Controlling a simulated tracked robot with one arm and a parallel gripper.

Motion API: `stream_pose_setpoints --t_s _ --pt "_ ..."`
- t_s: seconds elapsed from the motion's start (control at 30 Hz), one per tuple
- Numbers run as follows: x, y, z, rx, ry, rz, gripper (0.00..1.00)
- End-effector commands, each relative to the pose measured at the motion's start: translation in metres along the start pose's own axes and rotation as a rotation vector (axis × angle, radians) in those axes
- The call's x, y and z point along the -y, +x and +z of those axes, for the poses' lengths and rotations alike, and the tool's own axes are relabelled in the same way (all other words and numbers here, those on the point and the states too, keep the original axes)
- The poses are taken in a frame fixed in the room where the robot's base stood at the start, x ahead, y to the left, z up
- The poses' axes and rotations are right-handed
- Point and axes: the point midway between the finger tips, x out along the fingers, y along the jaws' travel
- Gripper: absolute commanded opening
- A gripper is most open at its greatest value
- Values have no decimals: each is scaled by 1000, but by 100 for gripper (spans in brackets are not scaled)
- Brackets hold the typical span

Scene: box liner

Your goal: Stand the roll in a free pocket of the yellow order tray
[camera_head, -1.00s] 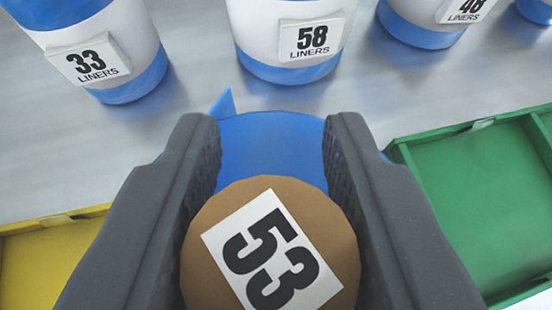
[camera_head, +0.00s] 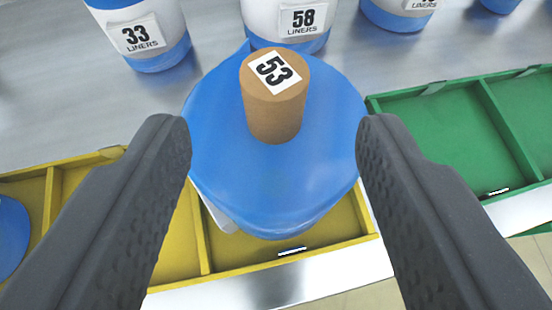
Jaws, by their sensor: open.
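The roll (camera_head: 270,185), blue with a brown core marked 53, is upright in the right-hand pocket of the yellow order tray (camera_head: 240,262). Its wide top hides the back of that pocket, and its lower end appears inside the walls. A sliver of its white label shows at lower left. My gripper (camera_head: 272,130) is open above it, one finger on each side, with gaps to the roll. The pocket left of the roll looks empty where it shows. Another blue roll (camera_head: 10,235) sits at the tray's left end.
Rolls marked 33 (camera_head: 150,40) and 58 (camera_head: 298,25), plus others, stand on the grey surface (camera_head: 60,100) behind. A green tray (camera_head: 450,130) lies to the right, its visible pockets empty. My left finger covers part of the yellow tray.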

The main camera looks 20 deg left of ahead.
Motion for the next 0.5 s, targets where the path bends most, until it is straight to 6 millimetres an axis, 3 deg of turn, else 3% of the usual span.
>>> stream_pose_setpoints --t_s 0.2,0.5 --pt "0 -26 0 1 2 1 50" --pt "0 -32 1 1 1 1 50"
